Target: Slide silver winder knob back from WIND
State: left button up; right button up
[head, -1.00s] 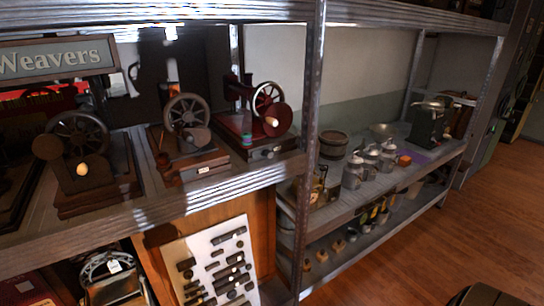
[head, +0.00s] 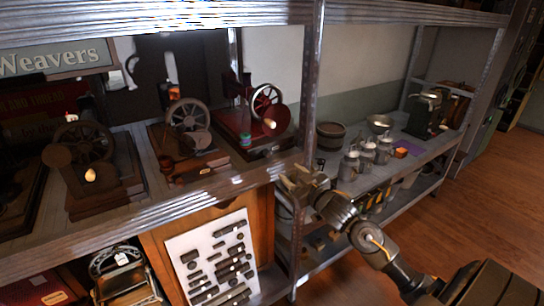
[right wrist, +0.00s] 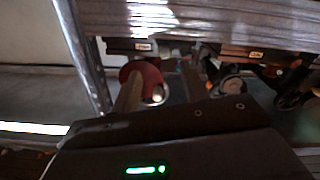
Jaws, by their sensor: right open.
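A red hand-crank sewing machine (head: 236,122) stands on the upper shelf beside the metal post. Its spoked wheel (head: 266,99) has a pale crank handle (head: 269,123). I cannot single out the silver winder knob or any WIND marking; they are too small or hidden. My right gripper (head: 297,179) is open and empty, at the front of the shelf by the post, below and in front of the red machine. In the right wrist view the scene is upside down; a dark red disc (right wrist: 150,76) shows close beyond one finger. My left gripper is not in view.
Two brown sewing machines stand left of it, a near one (head: 88,165) and a middle one (head: 190,135). The metal post (head: 308,90) rises close to my right gripper.

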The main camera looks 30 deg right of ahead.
aim_at(269, 155)
jog(key=shift+m, duration=0.5)
jog(key=w+p, duration=0.1)
jog(key=w, duration=0.2)
jog(key=w+p, duration=0.1)
jog(key=w, duration=0.2)
jog(key=w+r+p, duration=0.1)
jog(key=w, duration=0.1)
jog(key=shift+w+a+r, duration=0.1)
jog(key=shift+w+a, duration=0.3)
jog(key=shift+w+p, duration=0.4)
jog(key=shift+w, duration=0.25)
jog(key=shift+c, duration=0.2)
grip_shut()
